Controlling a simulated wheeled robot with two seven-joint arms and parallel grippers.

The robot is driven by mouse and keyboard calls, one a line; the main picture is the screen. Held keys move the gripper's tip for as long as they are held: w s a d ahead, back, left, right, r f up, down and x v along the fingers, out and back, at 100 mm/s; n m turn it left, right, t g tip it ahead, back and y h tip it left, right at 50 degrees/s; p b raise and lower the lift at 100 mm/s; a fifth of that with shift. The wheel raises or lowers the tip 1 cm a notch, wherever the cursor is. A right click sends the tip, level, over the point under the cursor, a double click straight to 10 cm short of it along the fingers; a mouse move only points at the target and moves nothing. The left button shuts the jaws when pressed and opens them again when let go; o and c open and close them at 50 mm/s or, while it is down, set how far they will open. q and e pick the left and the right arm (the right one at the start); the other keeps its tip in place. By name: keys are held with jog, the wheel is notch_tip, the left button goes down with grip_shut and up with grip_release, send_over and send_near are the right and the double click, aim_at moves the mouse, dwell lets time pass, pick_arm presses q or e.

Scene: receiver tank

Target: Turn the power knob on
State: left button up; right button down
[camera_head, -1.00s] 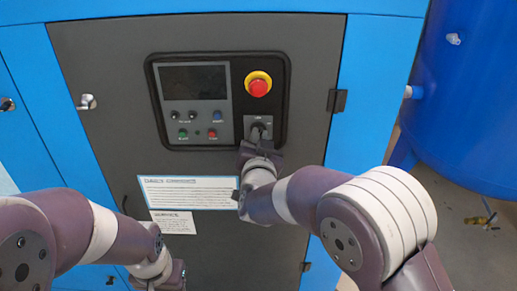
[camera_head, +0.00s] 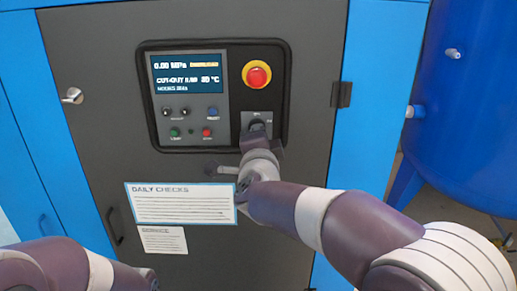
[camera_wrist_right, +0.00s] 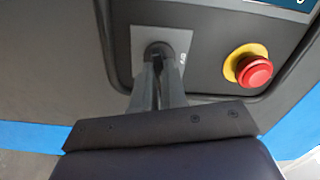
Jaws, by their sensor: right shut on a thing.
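The power knob (camera_wrist_right: 158,54) is a dark knob on a grey square plate (camera_wrist_right: 178,40), low on the right side of the control panel. My right gripper (camera_wrist_right: 158,72) is at the knob with its fingers closed around it; in the head view the gripper (camera_head: 257,138) covers much of the knob. The panel's display (camera_head: 186,73) is lit and shows text, including "0.00 MPa". My left arm (camera_head: 75,268) shows at the lower left of the head view; its gripper is out of frame.
A red emergency button (camera_head: 257,75) on a yellow ring sits above the knob. Several small buttons (camera_head: 190,122) lie left of it. Paper labels (camera_head: 180,204) are below the panel. A door latch (camera_head: 72,96) is at left, a blue tank (camera_head: 465,110) at right.

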jog(key=shift+f+m+b, duration=0.2)
jog(key=shift+m+b, duration=1)
jog(key=shift+m, duration=0.3)
jog(key=c, duration=1.2)
grip_release()
jog(key=shift+r, duration=0.1)
jog(key=shift+s, duration=0.1)
jog(key=s, duration=1.2)
jog(key=shift+s, duration=0.25)
